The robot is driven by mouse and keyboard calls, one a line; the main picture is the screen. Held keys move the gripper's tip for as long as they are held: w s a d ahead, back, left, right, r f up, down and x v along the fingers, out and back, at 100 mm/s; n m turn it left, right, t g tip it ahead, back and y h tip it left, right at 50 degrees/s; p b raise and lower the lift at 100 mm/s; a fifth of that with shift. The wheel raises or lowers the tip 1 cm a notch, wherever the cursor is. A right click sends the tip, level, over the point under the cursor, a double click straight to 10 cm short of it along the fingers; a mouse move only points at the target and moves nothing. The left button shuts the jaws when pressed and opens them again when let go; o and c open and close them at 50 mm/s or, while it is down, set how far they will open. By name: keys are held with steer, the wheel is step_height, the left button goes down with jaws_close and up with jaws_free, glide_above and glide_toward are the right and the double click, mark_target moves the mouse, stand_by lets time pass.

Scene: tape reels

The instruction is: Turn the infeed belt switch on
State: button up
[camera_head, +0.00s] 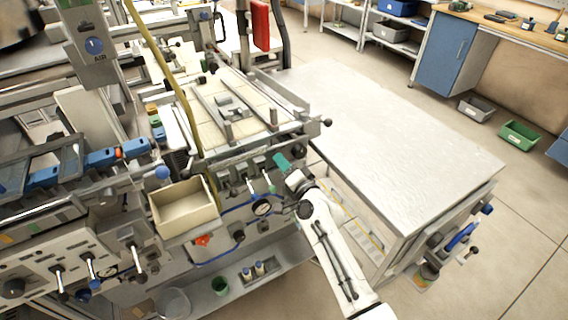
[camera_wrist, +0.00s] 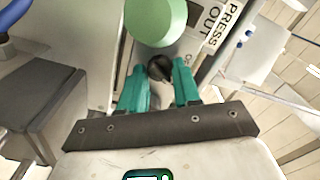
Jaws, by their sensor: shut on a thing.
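My gripper (camera_head: 284,165) has teal fingers and is at the front of the machine, at the right end of a row of small levers and knobs. In the wrist view its two fingers (camera_wrist: 160,88) stand on either side of a dark round knob (camera_wrist: 160,68), shut on it. The knob sits on a pale panel beside a white label (camera_wrist: 222,25) reading "PRESS OUT". No label naming the infeed belt is readable, so I cannot tell whether this knob is that switch. The gripper hides the knob in the head view.
A large green round part (camera_wrist: 156,20) stands just beyond the fingertips. A white-topped table (camera_head: 390,135) stands close on the right. Open floor lies beyond it.

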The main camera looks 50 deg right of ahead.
steer(key=shift+m, duration=0.8)
steer(key=o, duration=1.1)
steer(key=shift+c, duration=0.2)
steer(key=v, duration=1.1)
steer(key=shift+w, duration=0.1)
